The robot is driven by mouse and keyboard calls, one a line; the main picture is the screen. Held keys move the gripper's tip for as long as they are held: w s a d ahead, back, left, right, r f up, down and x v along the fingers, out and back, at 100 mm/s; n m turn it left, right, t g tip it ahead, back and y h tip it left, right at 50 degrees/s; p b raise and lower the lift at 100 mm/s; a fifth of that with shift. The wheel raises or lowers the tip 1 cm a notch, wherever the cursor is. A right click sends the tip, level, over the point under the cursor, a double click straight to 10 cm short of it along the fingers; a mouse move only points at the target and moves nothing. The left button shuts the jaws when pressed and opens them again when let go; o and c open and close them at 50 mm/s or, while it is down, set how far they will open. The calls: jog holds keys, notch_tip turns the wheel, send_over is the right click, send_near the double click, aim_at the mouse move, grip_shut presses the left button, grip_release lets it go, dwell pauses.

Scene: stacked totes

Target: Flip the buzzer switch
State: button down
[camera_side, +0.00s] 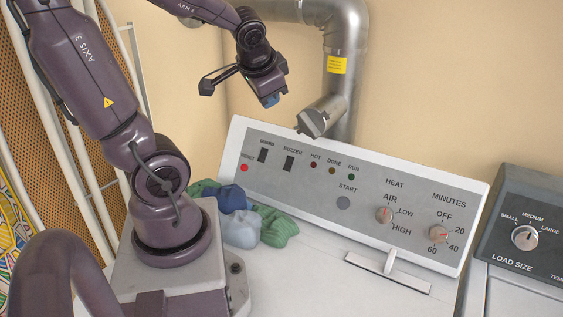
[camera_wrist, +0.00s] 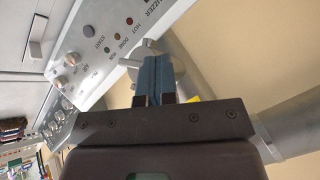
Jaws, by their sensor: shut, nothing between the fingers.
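The buzzer switch (camera_side: 289,164) is a dark rocker on the sloped grey control panel (camera_side: 320,205), below the BUZZER label and right of a similar switch. In the wrist view the panel (camera_wrist: 95,45) appears at upper left; the BUZZER lettering is at the top edge, and I cannot make out the switch clearly. My gripper (camera_side: 270,101) hangs above the panel's upper left part, clear of the switch and apart from it. Its blue fingers (camera_wrist: 158,60) are shut together with nothing between them.
A metal duct (camera_side: 345,75) comes down behind the panel, its capped end (camera_side: 318,117) just right of my gripper. Crumpled cloths (camera_side: 245,215) lie at the panel's lower left. Dials (camera_side: 384,215) and a second dark panel (camera_side: 535,225) are at right.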

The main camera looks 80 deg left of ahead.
jog(key=a+f+m+t+y, duration=0.1)
jog(key=a+f+m+t, duration=0.3)
jog(key=a, duration=0.8)
jog(key=s+d+f+m+g+h, duration=0.2)
jog(key=d+f+m+h, duration=0.2)
jog(key=d+m+h, duration=0.2)
jog(key=shift+s+d+f+m+h, duration=0.15)
jog(key=shift+s+d+m+h, duration=0.2)
jog(key=shift+d+m, duration=0.4)
jog(key=shift+w+d, duration=0.1)
